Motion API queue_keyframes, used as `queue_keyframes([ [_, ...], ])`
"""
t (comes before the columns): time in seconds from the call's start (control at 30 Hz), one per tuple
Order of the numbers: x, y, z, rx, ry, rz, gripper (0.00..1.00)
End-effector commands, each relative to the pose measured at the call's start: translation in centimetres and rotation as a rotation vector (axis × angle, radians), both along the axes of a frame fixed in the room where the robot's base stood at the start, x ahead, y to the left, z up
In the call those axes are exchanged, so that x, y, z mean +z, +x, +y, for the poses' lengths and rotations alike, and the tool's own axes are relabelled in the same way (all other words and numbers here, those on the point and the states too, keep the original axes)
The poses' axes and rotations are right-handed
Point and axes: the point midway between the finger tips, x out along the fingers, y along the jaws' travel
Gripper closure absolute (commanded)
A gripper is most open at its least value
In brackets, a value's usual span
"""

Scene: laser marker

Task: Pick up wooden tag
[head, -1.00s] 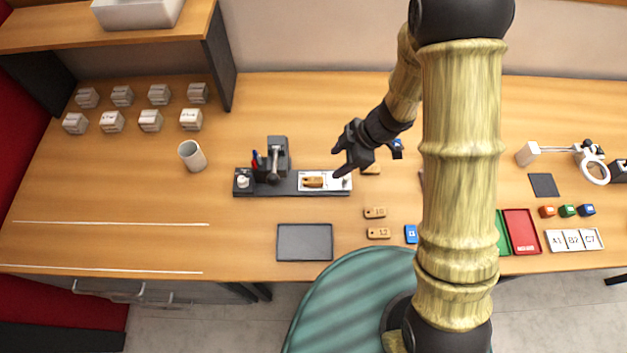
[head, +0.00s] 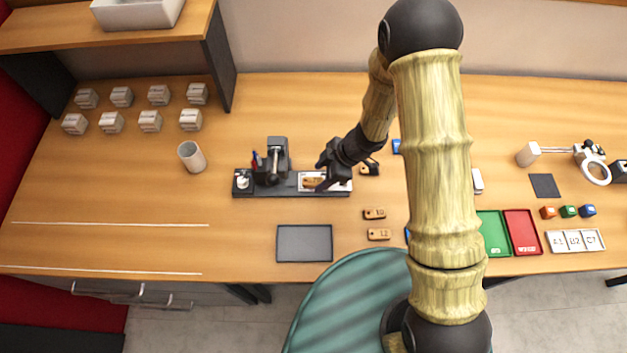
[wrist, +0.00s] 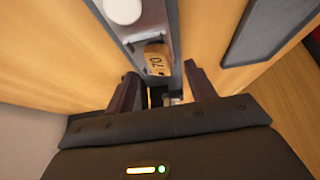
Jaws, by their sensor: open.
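In the wrist view the tag (wrist: 157,61) shows a dark number and lies just ahead of and between the fingertips. Whether the fingers touch the tag cannot be told.
Wooden tags marked 10 (head: 374,214) and 12 (head: 379,234) lie in front. A grey tray (head: 305,242) sits near the front edge. Green (head: 493,233) and red (head: 522,232) trays are at right.

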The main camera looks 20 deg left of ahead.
Motion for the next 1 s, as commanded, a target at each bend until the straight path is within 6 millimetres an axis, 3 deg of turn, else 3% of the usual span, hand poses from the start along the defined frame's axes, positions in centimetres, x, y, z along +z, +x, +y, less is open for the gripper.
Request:
queue_keyframes([
  [0.2, -2.3, -0.4, 1.3, 0.000, 0.000, 0.001, 0.45],
  [0.73, -2.4, -0.4, 1.3, 0.000, 0.000, 0.000, 0.45],
  [0.77, -2.4, -0.4, 1.3, 0.000, 0.000, 0.000, 0.47],
  [1.0, -2.4, -0.4, 1.3, 0.000, 0.000, 0.000, 0.93],
])
